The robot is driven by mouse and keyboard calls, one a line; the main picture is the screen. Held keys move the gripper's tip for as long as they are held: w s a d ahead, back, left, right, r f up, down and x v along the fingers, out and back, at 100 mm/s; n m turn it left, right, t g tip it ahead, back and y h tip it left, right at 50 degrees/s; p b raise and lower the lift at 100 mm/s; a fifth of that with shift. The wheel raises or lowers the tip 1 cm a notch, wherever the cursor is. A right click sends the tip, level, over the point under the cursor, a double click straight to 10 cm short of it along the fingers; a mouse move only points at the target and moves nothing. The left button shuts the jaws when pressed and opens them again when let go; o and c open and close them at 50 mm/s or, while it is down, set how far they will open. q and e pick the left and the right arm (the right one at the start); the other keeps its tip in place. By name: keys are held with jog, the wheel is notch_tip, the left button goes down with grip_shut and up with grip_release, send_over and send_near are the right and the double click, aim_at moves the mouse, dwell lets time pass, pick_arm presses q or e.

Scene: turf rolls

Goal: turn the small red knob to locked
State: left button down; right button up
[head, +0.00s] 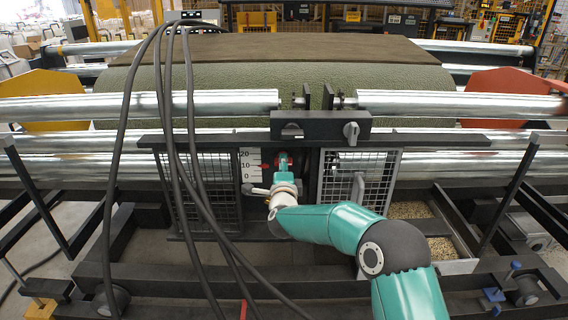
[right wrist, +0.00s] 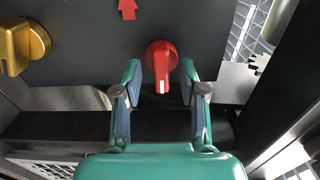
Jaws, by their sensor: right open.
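The small red knob (right wrist: 161,60) sits on a dark panel in the right wrist view, with a white mark at its lower end. My right gripper (right wrist: 162,84) is open, with one finger on each side of the knob's lower part. Gaps show between the fingers and the knob, so they look apart. In the head view my right gripper (head: 283,160) reaches up to the panel and largely hides the knob. The words or marks for locked cannot be read. My left gripper is not in view.
A brass-coloured knob (right wrist: 20,46) and a red arrow (right wrist: 128,9) are on the same panel. A white scale (head: 248,165) stands left of the gripper in the head view. Black cables (head: 185,130) hang down in front. Mesh guards (head: 375,178) flank the panel, below steel rollers (head: 440,104).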

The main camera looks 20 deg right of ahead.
jog(key=shift+w+d, duration=0.2)
jog(key=shift+w, duration=0.35)
jog(key=shift+c, duration=0.4)
grip_shut()
